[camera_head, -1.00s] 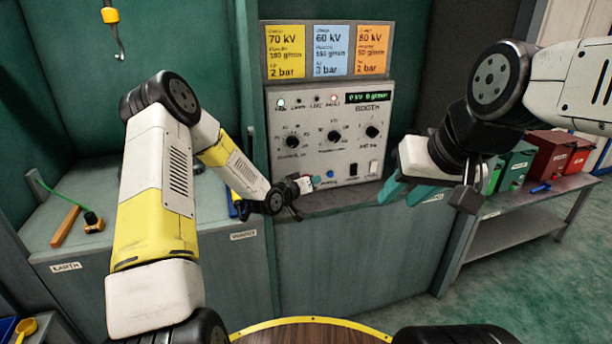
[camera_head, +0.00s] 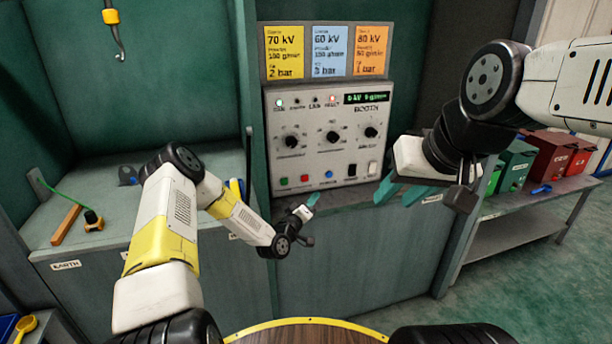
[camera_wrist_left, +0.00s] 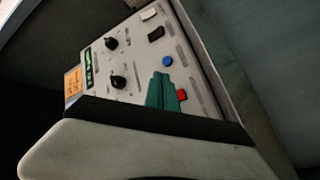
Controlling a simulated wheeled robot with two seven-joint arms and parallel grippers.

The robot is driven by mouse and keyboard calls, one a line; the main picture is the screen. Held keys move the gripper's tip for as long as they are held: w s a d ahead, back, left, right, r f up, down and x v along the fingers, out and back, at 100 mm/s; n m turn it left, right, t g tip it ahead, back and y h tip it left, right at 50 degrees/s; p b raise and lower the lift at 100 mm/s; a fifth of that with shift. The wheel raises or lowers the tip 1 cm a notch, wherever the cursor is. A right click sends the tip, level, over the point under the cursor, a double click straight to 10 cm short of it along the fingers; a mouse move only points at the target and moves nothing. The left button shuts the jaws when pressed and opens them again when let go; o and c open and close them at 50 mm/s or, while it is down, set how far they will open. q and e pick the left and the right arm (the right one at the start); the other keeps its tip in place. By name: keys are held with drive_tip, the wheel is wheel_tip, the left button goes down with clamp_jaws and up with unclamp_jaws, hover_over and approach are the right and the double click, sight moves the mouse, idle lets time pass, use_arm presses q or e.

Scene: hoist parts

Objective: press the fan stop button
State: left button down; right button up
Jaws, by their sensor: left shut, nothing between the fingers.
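The grey booth control panel (camera_head: 322,140) stands upright at the back. Along its lower edge are a green button (camera_head: 283,181), a red button (camera_head: 305,178) and a blue button (camera_head: 329,174); their labels are too small to read. My left gripper (camera_head: 313,199) is shut and empty, its teal fingertips just below and in front of the red button, seemingly apart from the panel. In the left wrist view the teal fingers (camera_wrist_left: 160,91) cover part of the panel, with the red button (camera_wrist_left: 182,95) beside them. My right gripper (camera_head: 400,191) is open and empty, right of the panel.
Black knobs (camera_head: 333,138) and dark and white switches (camera_head: 352,170) share the panel face. Coloured setting cards (camera_head: 326,50) are above it. A bench (camera_head: 530,215) with green and red boxes (camera_head: 551,153) stands right. A hook (camera_head: 117,42) hangs at upper left.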

use_arm(q)
drive_tip(key=shift+w+a, duration=0.45)
drive_tip(key=shift+w, duration=0.9)
drive_tip(key=shift+w+a, duration=0.45)
drive_tip(key=shift+w, duration=0.95)
drive_tip(key=shift+w+a, duration=0.45)
drive_tip(key=shift+w, duration=0.9)
drive_tip(key=shift+w, duration=0.1)
drive_tip(key=shift+w+a, duration=0.1)
drive_tip(key=shift+w, duration=0.2)
drive_tip(key=shift+w+a, duration=0.15)
drive_tip(key=shift+w, duration=0.25)
drive_tip(key=shift+s, duration=0.1)
drive_tip(key=shift+s+d, duration=0.25)
drive_tip(key=shift+s, duration=0.45)
drive_tip(key=shift+s+d, duration=0.25)
drive_tip(key=shift+s, duration=0.55)
drive_tip(key=shift+s+d, duration=0.25)
drive_tip(key=shift+s, duration=0.55)
drive_tip(key=shift+s+d, duration=0.25)
drive_tip(key=shift+s, duration=0.55)
